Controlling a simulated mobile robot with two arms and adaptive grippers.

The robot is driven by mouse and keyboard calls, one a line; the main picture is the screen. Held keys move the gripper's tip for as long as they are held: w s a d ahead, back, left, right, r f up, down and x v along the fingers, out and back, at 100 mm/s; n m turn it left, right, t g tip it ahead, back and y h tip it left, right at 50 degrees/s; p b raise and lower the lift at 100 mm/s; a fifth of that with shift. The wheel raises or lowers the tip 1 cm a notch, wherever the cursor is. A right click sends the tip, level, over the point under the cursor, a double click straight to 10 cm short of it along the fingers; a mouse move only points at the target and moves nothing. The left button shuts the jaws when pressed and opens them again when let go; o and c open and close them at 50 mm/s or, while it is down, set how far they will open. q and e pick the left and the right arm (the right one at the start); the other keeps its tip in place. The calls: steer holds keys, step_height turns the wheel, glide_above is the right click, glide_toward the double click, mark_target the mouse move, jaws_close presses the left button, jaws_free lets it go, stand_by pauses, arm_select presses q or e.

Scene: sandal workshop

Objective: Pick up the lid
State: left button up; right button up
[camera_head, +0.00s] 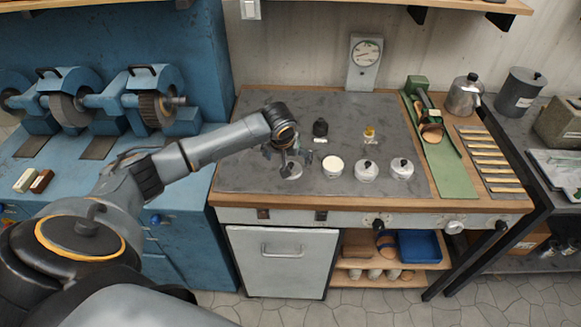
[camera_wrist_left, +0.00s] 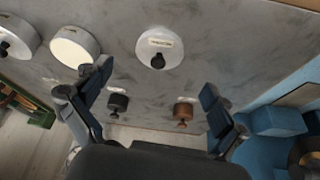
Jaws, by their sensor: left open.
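A round white lid with a black knob and a label (camera_wrist_left: 158,47) sits on the grey worktop in the left wrist view, apparently on a low pot. In the head view this white piece (camera_head: 291,172) is partly hidden by my left gripper (camera_head: 288,158). My left gripper (camera_wrist_left: 156,77) is open and empty; its fingers are spread to either side, short of the lid in the picture. An open white pot (camera_head: 332,168) stands beside it, also in the wrist view (camera_wrist_left: 75,47). Two more white lidded pots (camera_head: 366,171) (camera_head: 402,169) stand further right. My right gripper is not in view.
Behind the pots stand a black knobbed piece (camera_head: 320,128) and a small amber jar (camera_head: 370,133). A copper-brown knobbed piece (camera_wrist_left: 183,112) shows in the wrist view.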

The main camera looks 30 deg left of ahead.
mark_target(290, 165)
arm_select(q)
steer(key=shift+f, duration=0.3)
steer(key=p+x, duration=0.1)
steer(key=x, duration=0.2)
steer(key=shift+d+f+p, duration=0.1)
steer(key=shift+f+p, duration=0.15)
steer(key=shift+p, duration=0.05)
steer(key=shift+w+f, duration=0.25)
steer(key=shift+f, duration=0.2)
steer(key=c, duration=1.1)
